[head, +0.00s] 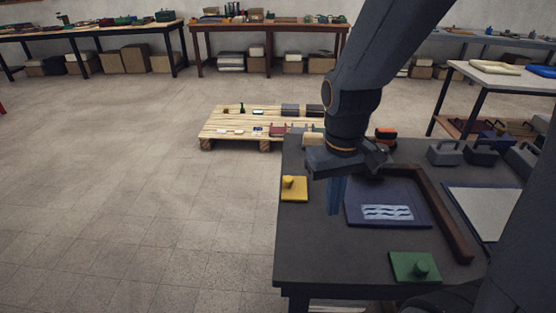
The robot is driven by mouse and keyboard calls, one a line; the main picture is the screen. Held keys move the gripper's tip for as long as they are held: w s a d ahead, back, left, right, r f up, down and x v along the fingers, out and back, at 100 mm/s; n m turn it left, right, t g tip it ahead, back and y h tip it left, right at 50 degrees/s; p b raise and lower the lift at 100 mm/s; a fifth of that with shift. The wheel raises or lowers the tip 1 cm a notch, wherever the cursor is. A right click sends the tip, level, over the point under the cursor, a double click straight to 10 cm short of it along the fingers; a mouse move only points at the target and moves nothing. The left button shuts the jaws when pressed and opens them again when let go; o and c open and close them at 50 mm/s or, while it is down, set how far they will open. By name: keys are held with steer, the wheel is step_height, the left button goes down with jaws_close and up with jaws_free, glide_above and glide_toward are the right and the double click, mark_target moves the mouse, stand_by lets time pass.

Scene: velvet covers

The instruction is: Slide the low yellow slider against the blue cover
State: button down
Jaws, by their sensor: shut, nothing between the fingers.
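The low yellow slider (294,188), a flat plate with a small knob, lies near the left edge of the dark table. The blue cover (378,206), a flat dark blue sheet with a pale wavy pattern, lies to its right, with a clear gap between them. My gripper (336,208) points down between the two, its blue fingers shut and empty. The fingers overlap the cover's left edge in the picture; whether they touch anything I cannot tell. My arm hides the cover's far part.
A brown L-shaped rail (445,215) borders the cover's right side. A green slider with a knob (415,266) lies at the near edge. Dark weights with handles (444,152) stand at the back right, beside a pale panel (485,212). The table's left front is bare.

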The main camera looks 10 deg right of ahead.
steer(key=w+a+r+n+g+h+p, duration=0.1)
steer(key=w+a+r+n+h+p, duration=0.15)
steer(key=w+a+n, duration=0.55)
steer(key=w+a+r+n+h+p, duration=0.1)
steer(key=w+a+r+n+p, duration=0.3)
steer(key=w+a, duration=0.7)
steer(key=p, duration=0.4)
glide_above(282, 186)
steer(key=a, duration=0.2)
steer(key=shift+n, duration=0.3)
steer(key=shift+w+d+f, duration=0.1)
steer(key=shift+w+f, duration=0.1)
steer(key=shift+f, duration=2.45)
steer(key=shift+w+f, duration=0.2)
steer(key=shift+f, duration=2.45)
